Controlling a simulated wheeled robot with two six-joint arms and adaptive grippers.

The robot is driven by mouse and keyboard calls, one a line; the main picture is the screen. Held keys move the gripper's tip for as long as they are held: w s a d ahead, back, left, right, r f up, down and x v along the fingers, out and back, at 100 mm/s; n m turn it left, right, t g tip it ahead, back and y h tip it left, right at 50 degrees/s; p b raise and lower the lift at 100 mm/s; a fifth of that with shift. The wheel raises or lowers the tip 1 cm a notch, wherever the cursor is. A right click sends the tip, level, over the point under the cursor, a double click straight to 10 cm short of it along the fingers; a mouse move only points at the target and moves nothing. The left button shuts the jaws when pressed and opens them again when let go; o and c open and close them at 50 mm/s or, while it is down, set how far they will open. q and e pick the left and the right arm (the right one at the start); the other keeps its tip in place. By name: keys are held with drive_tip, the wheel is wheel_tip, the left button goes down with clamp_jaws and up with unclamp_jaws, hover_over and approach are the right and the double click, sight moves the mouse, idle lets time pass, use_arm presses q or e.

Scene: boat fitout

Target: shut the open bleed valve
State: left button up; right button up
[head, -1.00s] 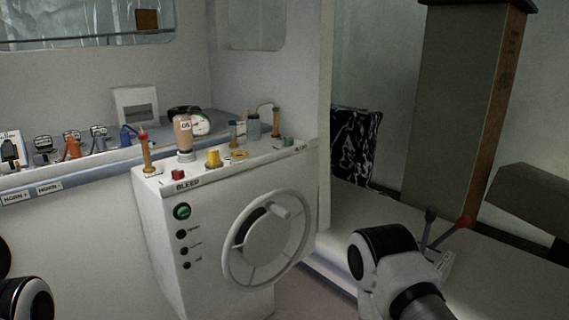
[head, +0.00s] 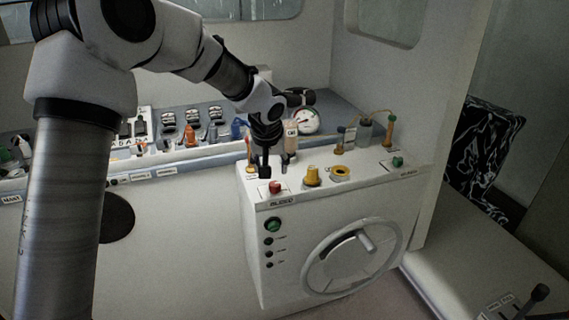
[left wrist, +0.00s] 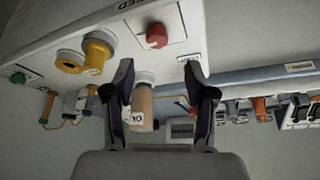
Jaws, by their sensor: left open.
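The white console has a red knob (head: 275,187) near a label reading BLEED (head: 282,201) at its front left corner. A green knob (head: 397,161) sits near another label at the right end. Which of these is an open bleed valve I cannot tell. My left gripper (head: 265,172) is open and empty, pointing down just behind and left of the red knob, apart from it as far as I can see. In the left wrist view the red knob (left wrist: 157,36) lies beyond the open fingers (left wrist: 160,85), between them and a little above. My right gripper is out of view.
A yellow knob (head: 312,176) and yellow ring (head: 341,173) stand right of the red knob. A tan bottle (head: 291,137) stands close behind the gripper. A round gauge (head: 307,121) and jar (head: 364,134) are farther back. A handwheel (head: 352,262) is on the console front.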

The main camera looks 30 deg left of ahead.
sight(276, 183)
use_arm(q)
drive_tip(key=w+f, duration=0.3)
drive_tip(key=w, duration=0.1)
drive_tip(key=shift+f+p, duration=0.2)
drive_tip(key=shift+p, duration=0.1)
drive_tip(key=shift+s+a+f+p, duration=0.3)
drive_tip(key=shift+s+f+p, duration=0.15)
drive_tip(key=shift+f, duration=0.2)
drive_tip(key=shift+s+a+f+p, duration=0.25)
drive_tip(key=shift+s+f+p, duration=0.1)
drive_tip(key=shift+s+f, duration=0.25)
drive_tip(key=shift+w+a+f, duration=0.1)
drive_tip(key=shift+w+f, duration=0.8)
drive_tip(key=shift+f, duration=0.15)
drive_tip(key=shift+w+f, duration=0.1)
drive_tip(key=shift+w, duration=0.1)
drive_tip(key=c, duration=0.6)
drive_tip(key=shift+s+r, duration=0.2)
drive_tip(key=shift+s, duration=0.15)
clamp_jaws()
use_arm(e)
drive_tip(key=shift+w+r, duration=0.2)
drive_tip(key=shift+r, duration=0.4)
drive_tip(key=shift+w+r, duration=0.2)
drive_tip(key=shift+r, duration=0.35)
